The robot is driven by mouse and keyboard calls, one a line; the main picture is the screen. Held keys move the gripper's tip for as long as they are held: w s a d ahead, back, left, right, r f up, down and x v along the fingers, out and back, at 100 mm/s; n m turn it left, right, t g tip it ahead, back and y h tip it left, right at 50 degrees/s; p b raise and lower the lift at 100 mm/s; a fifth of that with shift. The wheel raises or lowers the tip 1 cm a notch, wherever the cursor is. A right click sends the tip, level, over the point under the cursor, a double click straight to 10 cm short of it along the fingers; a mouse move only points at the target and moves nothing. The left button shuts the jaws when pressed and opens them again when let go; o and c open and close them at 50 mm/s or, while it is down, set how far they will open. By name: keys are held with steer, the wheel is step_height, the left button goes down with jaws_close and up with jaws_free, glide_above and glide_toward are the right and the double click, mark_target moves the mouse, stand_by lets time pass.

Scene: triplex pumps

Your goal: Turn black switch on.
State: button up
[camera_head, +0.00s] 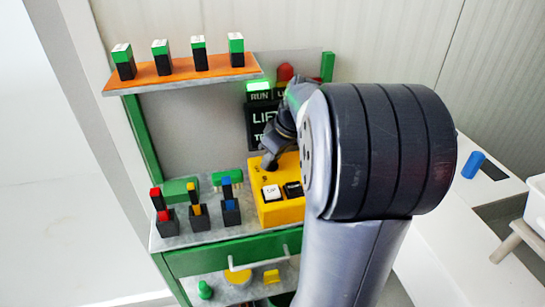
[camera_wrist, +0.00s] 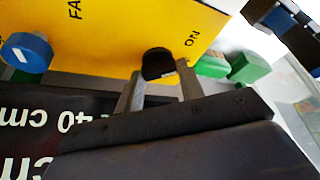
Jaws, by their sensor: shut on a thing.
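The yellow control box (camera_head: 287,212) stands on the bench in the head view, partly behind my arm. Its yellow face (camera_wrist: 110,35) fills the upper left of the wrist view, with "ON" printed near the black switch. The black switch (camera_wrist: 157,62) sits between the fingertips of my gripper (camera_wrist: 160,82), which is shut on it. In the head view my gripper (camera_head: 269,160) reaches down to the far left part of the box, and the switch cannot be told apart from the dark fingers.
A blue knob (camera_wrist: 26,52) is on the same face. A white button (camera_head: 271,192) and a black button (camera_head: 292,189) are on the box's front. A lit display (camera_head: 260,110) stands behind. Several coloured-handled holders (camera_head: 197,213) stand left. A shelf (camera_head: 180,74) with green-topped blocks is above.

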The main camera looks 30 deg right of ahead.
steer(key=shift+w+d+n+g+y, duration=0.15)
steer(key=shift+n+y, duration=0.25)
steer(key=shift+n, duration=0.75)
steer(key=shift+s+a+n+g+y, duration=0.1)
steer(key=shift+n+g+y, duration=0.25)
steer(key=shift+n, duration=0.8)
steer(key=o, duration=1)
steer(key=v, duration=1)
steer(key=shift+d+r+p, duration=0.2)
steer(key=shift+r+p, duration=0.15)
